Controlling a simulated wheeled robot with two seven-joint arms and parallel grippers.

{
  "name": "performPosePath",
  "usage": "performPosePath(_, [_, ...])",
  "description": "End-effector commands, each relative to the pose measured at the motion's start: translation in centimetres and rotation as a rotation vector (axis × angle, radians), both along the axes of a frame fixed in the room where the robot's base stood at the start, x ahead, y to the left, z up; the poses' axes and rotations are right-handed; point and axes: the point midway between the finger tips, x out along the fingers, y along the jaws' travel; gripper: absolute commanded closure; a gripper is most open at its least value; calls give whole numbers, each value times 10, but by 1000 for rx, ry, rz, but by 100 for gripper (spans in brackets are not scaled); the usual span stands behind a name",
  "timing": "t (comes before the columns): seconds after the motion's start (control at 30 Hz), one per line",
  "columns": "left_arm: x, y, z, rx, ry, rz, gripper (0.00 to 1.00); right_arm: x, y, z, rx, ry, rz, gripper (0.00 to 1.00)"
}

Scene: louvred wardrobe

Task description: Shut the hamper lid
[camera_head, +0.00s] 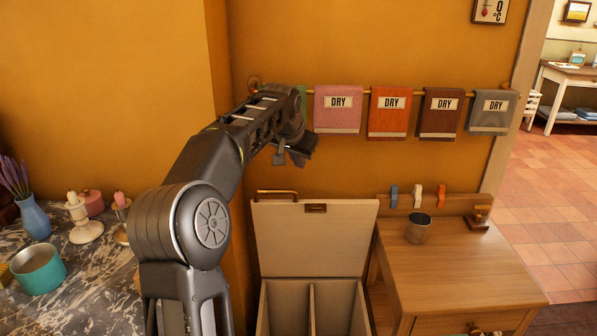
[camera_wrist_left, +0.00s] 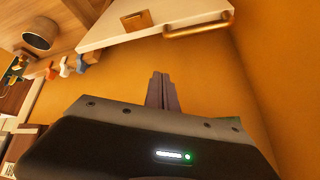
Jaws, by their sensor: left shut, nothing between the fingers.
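The hamper (camera_head: 263,315) stands at the bottom middle of the head view, with a divider between its open compartments. Its pale lid (camera_head: 320,245) is raised, standing upright near the wall. The lid has a brass bar handle (camera_head: 277,193) at its top left and a small dark latch plate on its face. My left gripper (camera_head: 279,159) is shut and empty, above the lid's top edge and apart from it. In the left wrist view the closed fingers (camera_wrist_left: 162,82) point toward the lid (camera_wrist_left: 150,22) and its handle (camera_wrist_left: 198,26). My right gripper is not in view.
A wooden table (camera_head: 450,265) with a metal cup (camera_head: 418,228), several pegs and a stamp stands right of the hamper. Towels (camera_head: 338,108) hang on a rail above. A marble counter (camera_head: 85,270) with candles, a vase and a teal pot is at left.

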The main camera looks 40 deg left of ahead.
Motion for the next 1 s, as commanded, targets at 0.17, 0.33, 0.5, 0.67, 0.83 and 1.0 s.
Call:
performPosePath(0.17, [11, 5, -18, -2, 4, 0, 100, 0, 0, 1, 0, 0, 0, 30])
performPosePath(0.33, [28, 13, -44, -2, 3, 0, 100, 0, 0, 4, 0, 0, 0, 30])
performPosePath(0.5, [47, 22, -74, -3, 3, 0, 100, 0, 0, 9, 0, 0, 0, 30])
performPosePath(0.67, [32, 21, -82, 0, -1, 2, 100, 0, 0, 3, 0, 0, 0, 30])
performPosePath(0.83, [17, 18, -86, 1, -1, 1, 100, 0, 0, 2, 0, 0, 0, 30])
performPosePath(1.0, [12, 16, -87, 0, 0, 1, 100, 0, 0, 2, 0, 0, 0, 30])
